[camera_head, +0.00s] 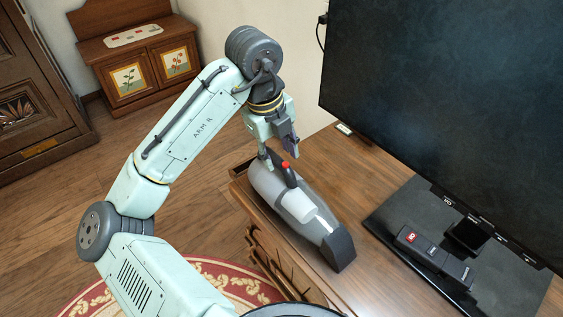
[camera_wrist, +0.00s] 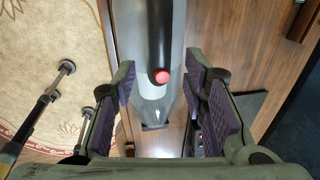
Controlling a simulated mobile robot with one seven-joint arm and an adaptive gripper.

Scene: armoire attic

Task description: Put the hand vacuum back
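The hand vacuum (camera_head: 296,205) is grey with a darker nozzle end and a red button. It lies on the wooden table (camera_head: 345,172), near its left edge. In the wrist view, the vacuum (camera_wrist: 146,97) runs down the middle, with its black handle and red button between my fingers. My gripper (camera_head: 281,153) is over the vacuum's rear end, pointing down. In the wrist view, my gripper (camera_wrist: 160,88) is open, with purple pads on either side of the handle and gaps beside it. Contact with the vacuum cannot be told.
A large dark screen (camera_head: 450,90) on a black stand (camera_head: 395,215) fills the right of the table. A black device (camera_head: 435,253) with a red label lies on the stand. A low wooden cabinet (camera_head: 150,70) and dark wooden furniture (camera_head: 35,90) stand across the floor. A patterned rug (camera_head: 215,275) lies below.

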